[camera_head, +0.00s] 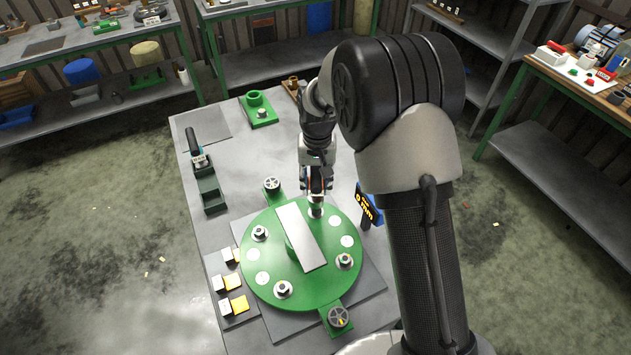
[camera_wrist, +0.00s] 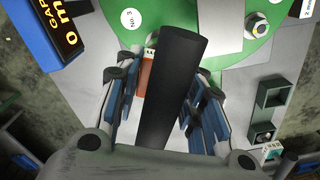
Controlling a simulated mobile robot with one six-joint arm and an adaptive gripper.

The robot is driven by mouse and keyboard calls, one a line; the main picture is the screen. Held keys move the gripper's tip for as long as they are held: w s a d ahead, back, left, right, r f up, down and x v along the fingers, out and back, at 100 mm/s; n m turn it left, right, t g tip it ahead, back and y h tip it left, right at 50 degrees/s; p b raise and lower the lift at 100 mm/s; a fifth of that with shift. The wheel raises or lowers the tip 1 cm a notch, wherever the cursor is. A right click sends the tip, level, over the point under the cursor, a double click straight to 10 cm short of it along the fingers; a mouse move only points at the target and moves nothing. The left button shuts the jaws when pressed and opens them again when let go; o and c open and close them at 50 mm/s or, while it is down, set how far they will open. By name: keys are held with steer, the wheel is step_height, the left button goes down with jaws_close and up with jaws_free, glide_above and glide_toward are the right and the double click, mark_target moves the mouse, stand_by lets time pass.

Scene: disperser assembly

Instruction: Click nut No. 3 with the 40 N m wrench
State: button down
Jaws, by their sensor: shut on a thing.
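The green round flange (camera_head: 262,290) lies on a grey plate on the table, with a pale bar across its middle. Nuts stand on it at the left (camera_head: 259,233), front (camera_head: 283,289) and right (camera_head: 344,261). My gripper (camera_head: 316,190) is above its far edge, shut on a wrench whose black handle (camera_wrist: 175,95) runs between the fingers in the wrist view. An orange part (camera_wrist: 146,76) shows beside the handle. The tool's lower end meets the flange's far edge; whether it sits on a nut is hidden. A white "NO 3" mark (camera_wrist: 130,18) lies near the handle.
A blue gap display (camera_head: 369,206) stands close to the right of my gripper. At the left are another black-handled tool (camera_head: 194,142) and a dark green tray (camera_head: 212,195). White and yellow blocks (camera_head: 232,281) lie left of the flange. A green fixture (camera_head: 257,108) stands at the back.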

steer(key=n, duration=0.7)
steer(key=shift+w+d+f, duration=0.1)
steer(key=shift+f, duration=0.1)
steer(key=n, duration=0.4)
steer(key=shift+w+f, duration=0.1)
steer(key=shift+f, duration=0.05)
steer(key=n, duration=0.4)
steer(key=shift+f, duration=0.15)
steer(key=shift+f, duration=0.35)
steer(key=shift+f+b, duration=0.8)
steer(key=shift+f, duration=0.25)
steer(key=shift+f, duration=0.3)
